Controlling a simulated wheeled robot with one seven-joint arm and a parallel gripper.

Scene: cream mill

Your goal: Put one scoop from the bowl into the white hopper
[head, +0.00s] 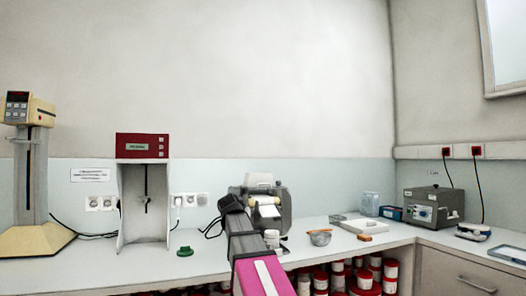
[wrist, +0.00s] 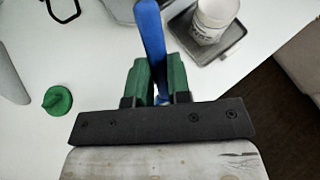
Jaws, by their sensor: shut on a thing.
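In the wrist view my gripper (wrist: 157,80) has two green fingers shut on a blue handle (wrist: 150,38), which I take to be the scoop's. In the head view a small metallic bowl (head: 320,239) stands on the counter, right of my arm. A white piece, seemingly the hopper (head: 258,180), tops the grey machine (head: 284,206) behind my arm. My arm hides my gripper in the head view.
A white labelled jar (wrist: 216,18) stands on a grey tray (wrist: 208,45). A green knob-like piece (wrist: 57,100) lies on the counter to the left. A wooden-edged block (head: 364,236) and a grey box device (head: 433,206) are further right. The counter (head: 215,258) has free room left of my arm.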

